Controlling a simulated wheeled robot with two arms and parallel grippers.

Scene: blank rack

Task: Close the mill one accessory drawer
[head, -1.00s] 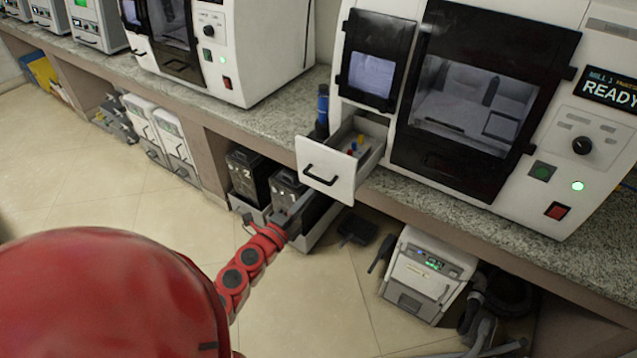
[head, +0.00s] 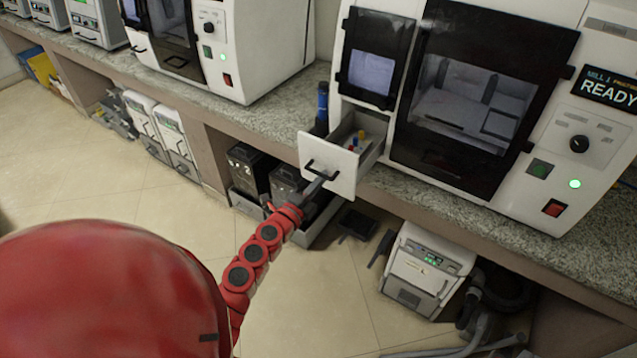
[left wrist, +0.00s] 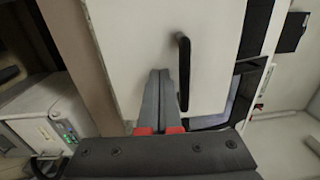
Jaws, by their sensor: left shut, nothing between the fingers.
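The mill one accessory drawer (head: 337,169) stands open from the white mill (head: 482,115), with a few small coloured items in it. Its white front carries a black handle (head: 321,169). My left gripper (head: 319,184) is at the lower part of the drawer front, just below the handle. In the left wrist view the gripper (left wrist: 160,75) is shut and empty, its fingertips pointing at the white front (left wrist: 140,45) beside the black handle (left wrist: 181,62). I cannot tell whether the tips touch the front. My right gripper is not in view.
A blue bottle (head: 322,104) stands on the stone counter (head: 285,112) left of the drawer. A white unit (head: 424,268) with hoses stands on the floor at lower right.

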